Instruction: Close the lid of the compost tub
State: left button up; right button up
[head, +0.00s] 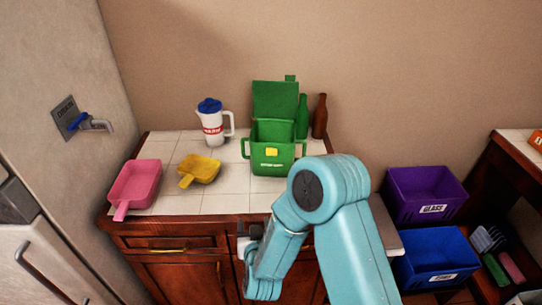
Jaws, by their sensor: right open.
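The green compost tub (272,160) stands on the white tiled counter, with handles at both sides and a yellow patch on its front. Its green lid (276,100) stands upright at the back, so the tub is open. My right arm reaches in from the bottom and bends down to the left in front of the counter. My right gripper (246,246), partly hidden by my arm, is open by the counter's front edge, below and apart from the tub. My left gripper is not in view.
A white pitcher with a blue lid (212,124), a yellow scoop (199,170) and a pink pan (135,185) stand left of the tub. Green (302,118) and brown (320,118) bottles stand close on its right. Purple (424,195) and blue (434,258) bins are at right.

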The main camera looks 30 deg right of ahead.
aim_at(272, 153)
jog(key=d+r+m+t+h, duration=0.1)
jog(key=d+r+h, duration=0.15)
jog(key=r, duration=0.25)
jog(key=d+r+m+h, duration=0.1)
jog(key=d+r+h, duration=0.1)
jog(key=r+h, duration=0.15)
jog(key=shift+y, duration=0.5)
jog(key=p+x, duration=0.1)
jog(key=x, duration=0.4)
jog(key=p+x, duration=0.2)
jog(key=x, duration=0.3)
jog(key=p+x, duration=0.2)
jog(key=x, duration=0.4)
jog(key=shift+w+a+r, duration=0.15)
jog(key=shift+w+r, duration=0.05)
jog(key=shift+r, duration=0.2)
